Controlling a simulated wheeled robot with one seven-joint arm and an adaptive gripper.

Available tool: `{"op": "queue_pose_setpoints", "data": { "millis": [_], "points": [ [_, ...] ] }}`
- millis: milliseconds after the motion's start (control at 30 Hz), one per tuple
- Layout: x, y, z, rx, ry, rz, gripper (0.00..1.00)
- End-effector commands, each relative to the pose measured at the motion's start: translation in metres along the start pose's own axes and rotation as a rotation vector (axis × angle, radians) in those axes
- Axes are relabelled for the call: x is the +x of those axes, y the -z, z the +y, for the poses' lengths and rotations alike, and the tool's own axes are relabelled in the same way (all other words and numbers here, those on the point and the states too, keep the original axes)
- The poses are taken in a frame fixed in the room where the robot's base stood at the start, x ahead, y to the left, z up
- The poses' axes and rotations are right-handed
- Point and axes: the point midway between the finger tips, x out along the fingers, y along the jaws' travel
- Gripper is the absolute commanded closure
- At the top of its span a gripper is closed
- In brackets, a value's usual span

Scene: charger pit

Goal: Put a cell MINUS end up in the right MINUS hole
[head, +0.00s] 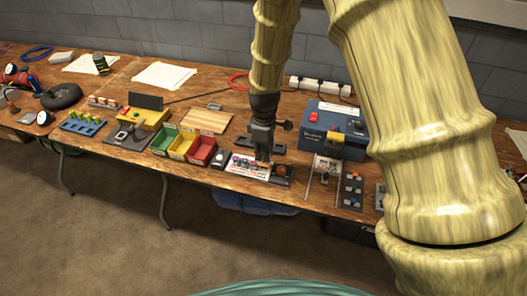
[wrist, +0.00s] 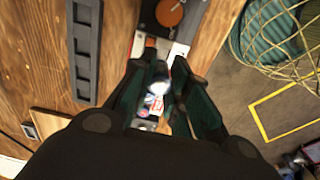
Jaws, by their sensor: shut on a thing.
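My gripper (head: 262,157) points down over the right part of a white tray-like piece (head: 238,168) with several small coloured items at the front of the bench. In the wrist view, my gripper (wrist: 158,72) is shut on a cell (wrist: 157,86) that shows as a shiny pale end between the fingers. Which end of the cell faces up is too small to tell. Red and white marked items show below the cell in the wrist view. The MINUS holes cannot be made out; the fingers cover part of the area under them.
A dark block with an orange-brown disc (wrist: 170,12) stands close to the gripper. Green, yellow and red bins (head: 202,152) stand to the left. A blue box (head: 338,122) stands at the back right. A dark slotted rail (wrist: 84,50) lies on the wood beside the fingers.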

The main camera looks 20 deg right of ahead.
Motion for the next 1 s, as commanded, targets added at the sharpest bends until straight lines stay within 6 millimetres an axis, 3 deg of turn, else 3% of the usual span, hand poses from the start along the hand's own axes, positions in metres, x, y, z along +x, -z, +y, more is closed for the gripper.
{"op": "queue_pose_setpoints", "data": {
  "millis": [1000],
  "points": [
    [0.048, 0.002, -0.001, -0.003, -0.001, 0.000, 1.00]
  ]
}}
